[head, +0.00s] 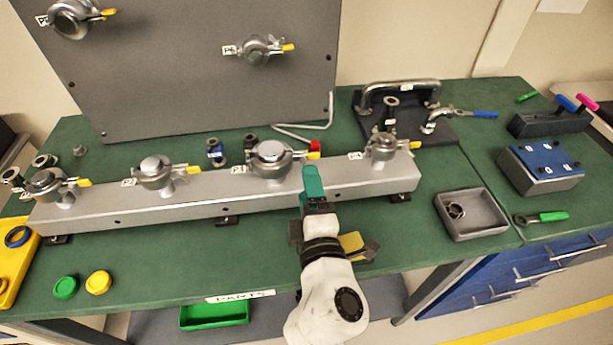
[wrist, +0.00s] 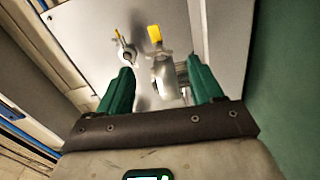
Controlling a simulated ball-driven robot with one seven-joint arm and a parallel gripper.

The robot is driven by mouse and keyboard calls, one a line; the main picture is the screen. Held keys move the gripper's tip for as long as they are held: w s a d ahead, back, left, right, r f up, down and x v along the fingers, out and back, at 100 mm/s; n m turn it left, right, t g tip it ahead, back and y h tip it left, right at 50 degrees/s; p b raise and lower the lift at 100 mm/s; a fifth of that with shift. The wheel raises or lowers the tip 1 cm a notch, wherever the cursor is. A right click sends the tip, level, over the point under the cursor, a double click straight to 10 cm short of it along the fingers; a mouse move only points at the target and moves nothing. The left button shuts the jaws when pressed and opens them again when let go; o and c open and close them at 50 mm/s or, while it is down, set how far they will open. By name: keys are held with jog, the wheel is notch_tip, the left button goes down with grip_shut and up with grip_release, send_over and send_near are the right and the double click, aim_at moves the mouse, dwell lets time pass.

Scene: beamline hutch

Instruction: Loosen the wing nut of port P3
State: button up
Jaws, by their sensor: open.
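Port P3 (head: 272,154) is the third clamped port from the left on the long grey bar in the head view, judging by the order of the labels; its own label is hard to read. Its yellow wing nut (head: 313,155) points right, with a red piece just behind it. In the wrist view my gripper (wrist: 160,90) is open and empty. A metal clamp (wrist: 162,75) with a yellow end shows between and beyond the fingers; I cannot tell which port it is.
Other ports, P2 (head: 155,172) and P4 (head: 384,147), share the bar (head: 215,200). A grey upright panel (head: 190,75) with two more ports stands behind. A grey tray (head: 472,214) lies at right.

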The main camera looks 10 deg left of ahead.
jog(key=v, duration=0.6)
jog(key=shift+s+b, duration=0.2)
jog(key=shift+b, duration=0.25)
